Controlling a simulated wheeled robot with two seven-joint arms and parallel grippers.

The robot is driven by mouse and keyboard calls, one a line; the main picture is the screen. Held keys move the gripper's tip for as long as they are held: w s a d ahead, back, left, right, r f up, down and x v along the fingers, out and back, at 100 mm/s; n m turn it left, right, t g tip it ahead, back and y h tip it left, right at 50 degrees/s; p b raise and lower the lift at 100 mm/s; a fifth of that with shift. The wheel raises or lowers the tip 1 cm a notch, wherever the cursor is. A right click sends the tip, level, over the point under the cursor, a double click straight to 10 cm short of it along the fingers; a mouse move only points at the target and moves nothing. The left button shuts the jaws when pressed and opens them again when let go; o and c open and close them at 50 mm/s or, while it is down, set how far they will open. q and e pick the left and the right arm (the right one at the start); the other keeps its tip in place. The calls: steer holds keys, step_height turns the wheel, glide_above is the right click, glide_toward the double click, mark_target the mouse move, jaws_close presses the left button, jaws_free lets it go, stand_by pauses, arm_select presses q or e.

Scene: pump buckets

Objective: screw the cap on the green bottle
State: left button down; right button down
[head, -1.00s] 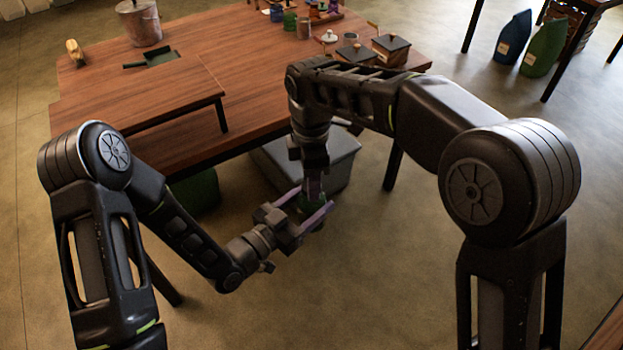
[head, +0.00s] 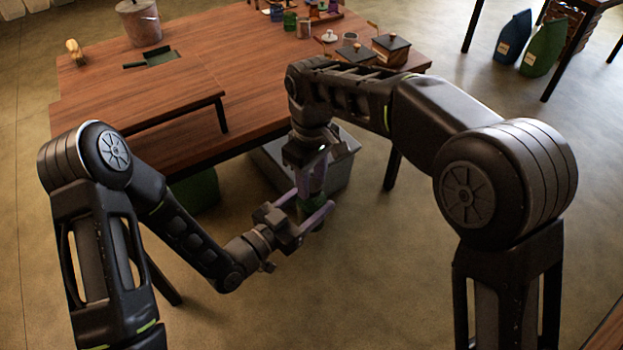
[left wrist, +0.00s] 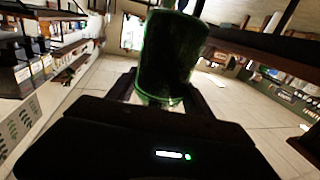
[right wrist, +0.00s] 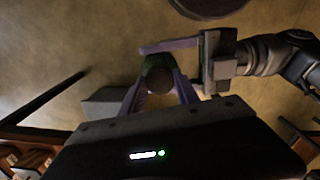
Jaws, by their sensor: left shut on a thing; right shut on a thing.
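The green bottle (head: 307,205) is held off the floor in front of the table, between the fingers of my left gripper (head: 318,212). It fills the upper middle of the left wrist view (left wrist: 168,58). My right gripper (head: 312,182) points down from above, with its purple fingers around the bottle's top. In the right wrist view, a round brownish cap (right wrist: 159,80) sits between these fingers, with the green of the bottle (right wrist: 155,61) just behind it. How far the cap sits on the neck is hidden.
The wooden table (head: 190,100) lies behind my grippers, with a metal bucket (head: 140,22), dark-lidded boxes (head: 391,47) and small jars on it. A grey bin (head: 335,165) stands on the floor close behind the bottle. The floor in front is clear.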

steer(key=m, duration=0.7)
steer(key=shift+m, duration=0.3)
steer(key=c, duration=0.9)
jaws_free()
steer(key=shift+r, duration=2.25)
steer(key=shift+d, duration=0.1)
steer(key=shift+c, duration=0.5)
